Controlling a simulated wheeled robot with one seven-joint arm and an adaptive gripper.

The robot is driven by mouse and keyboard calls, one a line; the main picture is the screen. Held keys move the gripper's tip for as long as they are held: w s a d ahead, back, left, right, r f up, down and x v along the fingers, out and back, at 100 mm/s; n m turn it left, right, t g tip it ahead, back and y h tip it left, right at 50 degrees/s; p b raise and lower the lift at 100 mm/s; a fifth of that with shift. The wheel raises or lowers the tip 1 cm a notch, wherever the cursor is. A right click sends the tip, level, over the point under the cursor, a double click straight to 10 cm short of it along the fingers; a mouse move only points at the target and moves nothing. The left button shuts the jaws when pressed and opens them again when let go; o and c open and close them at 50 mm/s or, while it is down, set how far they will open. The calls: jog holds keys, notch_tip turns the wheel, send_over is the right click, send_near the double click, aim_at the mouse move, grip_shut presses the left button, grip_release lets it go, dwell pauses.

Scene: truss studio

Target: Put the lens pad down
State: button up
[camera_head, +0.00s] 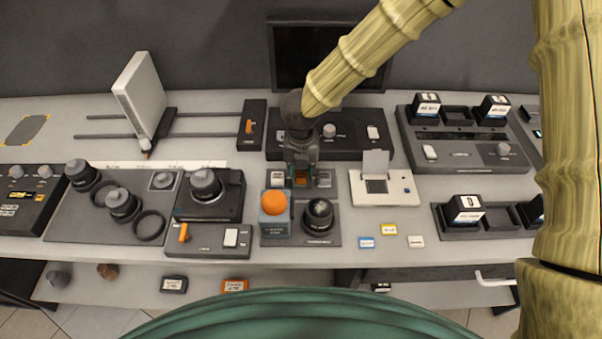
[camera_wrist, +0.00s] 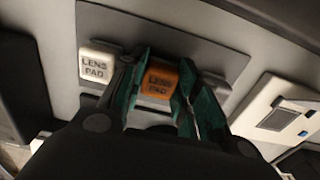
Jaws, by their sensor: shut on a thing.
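The orange lens pad (camera_wrist: 160,83), lettered "LENS PAD", sits between the two green-lined fingers of my gripper (camera_wrist: 164,72) in the wrist view. My gripper (camera_head: 301,168) is shut on it and points down over the grey pad holder (camera_wrist: 150,33). A white lens pad (camera_wrist: 97,65) with the same lettering sits on the holder to the left of my fingers; it also shows in the head view (camera_head: 277,178). Whether the orange pad touches the holder is hard to tell. My fingers hide parts of its sides.
Just in front of the holder stand a blue box with an orange ball (camera_head: 275,203) and a dark round-topped piece (camera_head: 319,214). A white device with a raised lid (camera_head: 383,187) is to the right. A black control box (camera_head: 345,130) is behind.

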aim_at(301, 175)
jog(key=shift+f, duration=0.1)
jog(key=o, duration=0.9)
notch_tip(301, 175, up, 12)
jog(key=shift+r+b, duration=0.15)
jog(key=shift+b, duration=0.8)
